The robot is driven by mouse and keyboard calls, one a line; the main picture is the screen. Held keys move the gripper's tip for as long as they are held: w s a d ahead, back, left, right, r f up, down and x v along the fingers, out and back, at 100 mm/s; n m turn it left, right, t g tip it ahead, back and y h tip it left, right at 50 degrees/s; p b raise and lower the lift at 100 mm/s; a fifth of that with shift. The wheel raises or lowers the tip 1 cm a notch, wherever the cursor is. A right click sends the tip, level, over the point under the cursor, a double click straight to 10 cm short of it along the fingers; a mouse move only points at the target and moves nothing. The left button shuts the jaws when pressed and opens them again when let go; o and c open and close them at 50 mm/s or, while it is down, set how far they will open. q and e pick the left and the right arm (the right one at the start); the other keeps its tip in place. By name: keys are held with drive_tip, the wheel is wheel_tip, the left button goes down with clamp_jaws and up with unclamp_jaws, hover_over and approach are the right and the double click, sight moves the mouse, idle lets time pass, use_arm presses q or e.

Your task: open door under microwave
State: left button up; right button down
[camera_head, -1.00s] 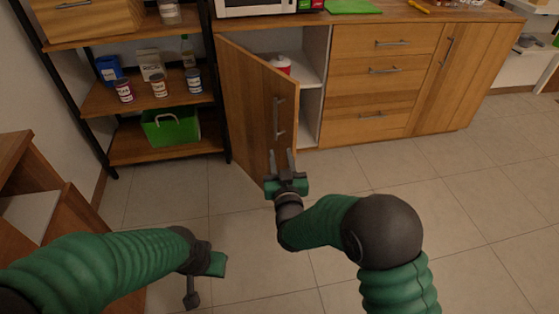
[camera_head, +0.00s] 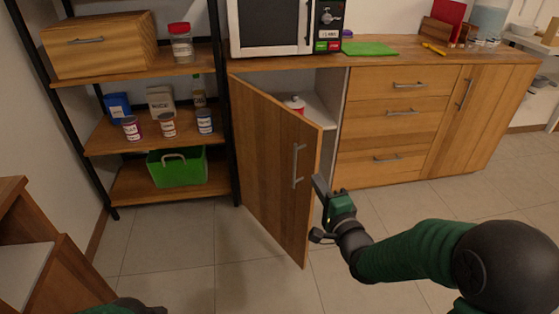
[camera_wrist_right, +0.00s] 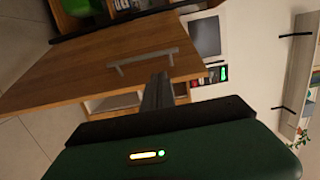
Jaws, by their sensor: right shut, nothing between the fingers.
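The wooden door (camera_head: 268,170) under the microwave (camera_head: 270,25) stands partly open, swung out into the room, with its free edge toward the right. Its metal bar handle (camera_head: 297,166) is on the outer face near that edge. My right gripper (camera_head: 319,210) is shut and empty, at the door's free edge, below and to the right of the handle. The wrist view shows the closed fingers (camera_wrist_right: 157,92) beside the door (camera_wrist_right: 100,60) and its handle (camera_wrist_right: 143,60); I cannot tell whether they touch the door. Only a bit of my left arm shows at the bottom; its gripper is out of view.
A black-framed shelf unit (camera_head: 165,188) with jars and a green bin (camera_head: 178,166) is at the left. Drawers (camera_head: 395,123) are to the right. The floor in front is clear.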

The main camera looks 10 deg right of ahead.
drive_tip(key=b, duration=0.4)
approach(305, 162)
drive_tip(key=w+a+r, duration=0.3)
drive_tip(key=w+r, duration=0.1)
drive_tip(key=w, duration=0.1)
drive_tip(key=shift+w+d+f, duration=0.1)
drive_tip(key=shift+w, duration=0.15)
drive_tip(key=shift+s, duration=0.1)
